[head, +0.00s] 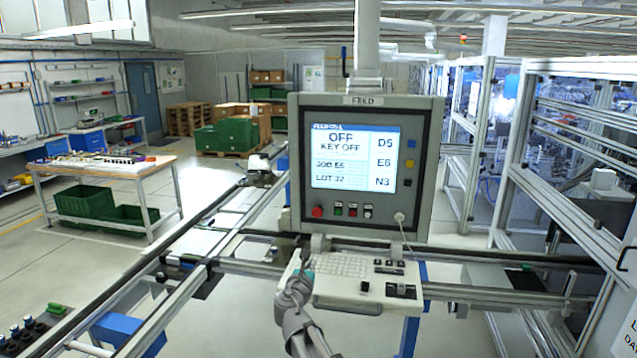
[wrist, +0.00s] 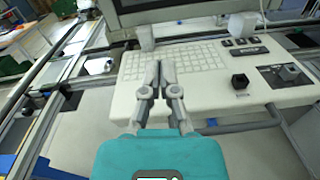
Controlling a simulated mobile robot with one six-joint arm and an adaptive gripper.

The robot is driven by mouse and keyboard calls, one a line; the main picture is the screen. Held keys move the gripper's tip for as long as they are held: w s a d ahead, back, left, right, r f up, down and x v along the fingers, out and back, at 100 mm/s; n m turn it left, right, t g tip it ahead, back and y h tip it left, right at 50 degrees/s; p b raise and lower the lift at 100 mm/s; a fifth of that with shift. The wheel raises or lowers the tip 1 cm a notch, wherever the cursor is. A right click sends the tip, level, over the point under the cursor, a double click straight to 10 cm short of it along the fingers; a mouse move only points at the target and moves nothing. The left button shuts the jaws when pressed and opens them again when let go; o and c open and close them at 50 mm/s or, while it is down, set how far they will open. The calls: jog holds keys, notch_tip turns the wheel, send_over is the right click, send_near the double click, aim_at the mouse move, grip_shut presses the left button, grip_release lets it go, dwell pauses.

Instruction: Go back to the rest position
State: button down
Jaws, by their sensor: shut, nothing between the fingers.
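My gripper (wrist: 160,72) is shut and empty. In the wrist view its two fingers are together over the left part of the keyboard shelf (wrist: 215,83), over or just above the white keyboard (wrist: 192,62); I cannot tell whether they touch. In the head view my gripper (head: 302,262) is at the left end of the shelf, below the control panel (head: 297,190). The panel screen (head: 354,157) reads OFF, KEY OFF, JOB E6, LOT 32, with D5, E6 and N3 at its right.
A black knob (wrist: 240,80) and a dark switch plate (wrist: 285,78) sit on the shelf's right side. Conveyor rails (head: 500,293) run on both sides. A workbench (head: 105,168) with green crates (head: 84,202) stands at left. A framed machine cell (head: 570,200) stands at right.

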jog(key=s+d+f+m+g+h+b, duration=0.1)
jog(key=s+d+f+m+g+b, duration=0.35)
jog(key=d+f+m, duration=0.45)
jog(key=s+d+f+m+g+h+b, duration=0.1)
jog(key=s+d+f+m+g+b, duration=0.3)
jog(key=d+f+m, duration=0.55)
jog(key=s+d+f+m+g+y+b, duration=0.1)
jog(key=s+f+m+g+y+b, duration=0.4)
jog(key=s+f+m, duration=0.8)
jog(key=shift+s+f+m+g+y, duration=0.3)
jog(key=shift+s+g+y, duration=0.4)
jog(key=shift+s+g, duration=1.1)
jog(key=shift+w+r, duration=0.1)
